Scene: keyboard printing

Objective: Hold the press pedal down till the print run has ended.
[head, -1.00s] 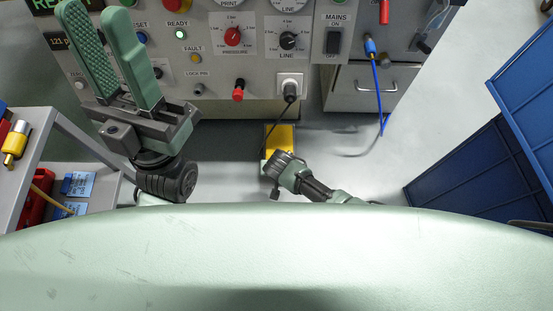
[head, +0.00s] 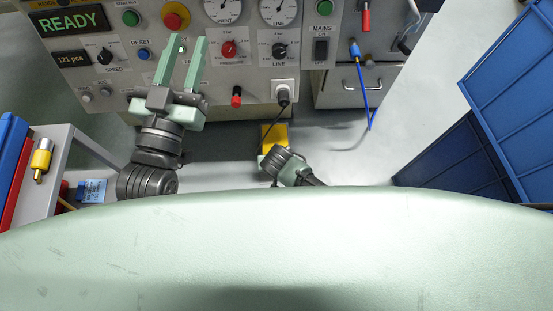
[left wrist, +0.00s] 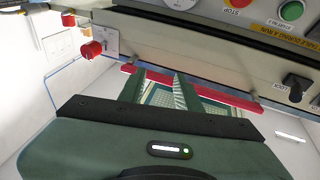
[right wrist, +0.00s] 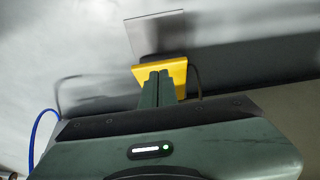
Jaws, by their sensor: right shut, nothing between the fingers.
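The yellow pedal housing (head: 274,135) is on the floor below the press panel, with a black cable beside it. In the right wrist view the yellow housing (right wrist: 180,74) is at my right fingertips. My right gripper (right wrist: 157,73) is shut and empty, its fingers overlapping the housing in the picture. I cannot tell whether they touch or push the pedal down. In the head view only my right wrist shows above the pedal. My left gripper (head: 187,39) is open and empty in front of the panel. The display (head: 68,22) reads READY, and the counter (head: 71,59) 121 pcs.
The panel carries a red stop button (head: 175,16), several knobs and a mains switch (head: 320,48). A blue cable (head: 362,95) hangs at its right. Blue crates (head: 470,140) stand at the right. A grey trolley (head: 55,150) stands at the left.

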